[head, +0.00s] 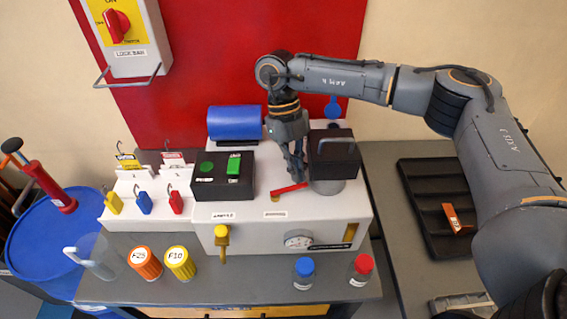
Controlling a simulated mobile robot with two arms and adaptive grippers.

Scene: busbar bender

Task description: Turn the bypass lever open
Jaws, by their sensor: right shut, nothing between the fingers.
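A red lever (289,189) lies nearly flat on top of the white bender housing (350,207), slanting slightly up to the right. The small labels near it are too small to read. My right gripper (297,178) points down, shut and empty, with its fingertips close to the lever's right end. I cannot tell whether they touch it. A yellow-topped brass valve (222,240) stands on the housing's front. My left gripper is not in view.
A dark block with a handle (332,153) stands right beside my right gripper. A black box with green buttons (223,176) and a blue cylinder (235,122) stand to the left. Padlocks hang on a white stand (128,184). Capped jars line the front table edge.

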